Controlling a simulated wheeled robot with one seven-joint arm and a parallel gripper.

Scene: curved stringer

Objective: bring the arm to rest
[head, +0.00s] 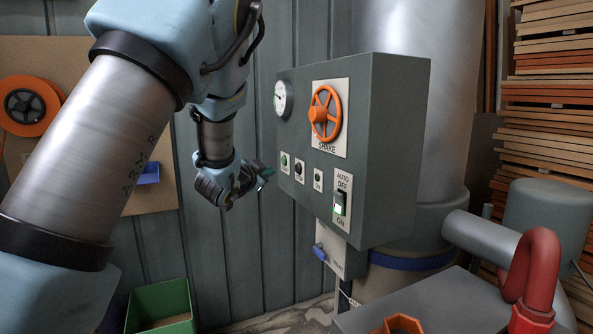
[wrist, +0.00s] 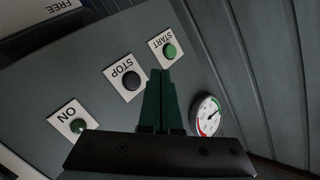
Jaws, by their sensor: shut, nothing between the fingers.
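My gripper (head: 266,172) is at the left side of the grey control box (head: 390,150) in the head view, near its green start button (head: 285,161). In the wrist view my gripper (wrist: 161,75) has its dark green fingers closed together with nothing between them. The START button (wrist: 170,50), the black STOP button (wrist: 131,81) and the green ON lamp (wrist: 78,126) show ahead of the fingers. I cannot tell whether the fingertips touch the panel. My arm reaches across the left of the head view.
The box carries a gauge (head: 283,98), an orange SHAKE handwheel (head: 325,114) and an AUTO/OFF/ON switch (head: 340,204). A blue lever (head: 319,252) is below it. A green bin (head: 160,305) stands at lower left. Pipes and a red elbow (head: 535,270) are at right.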

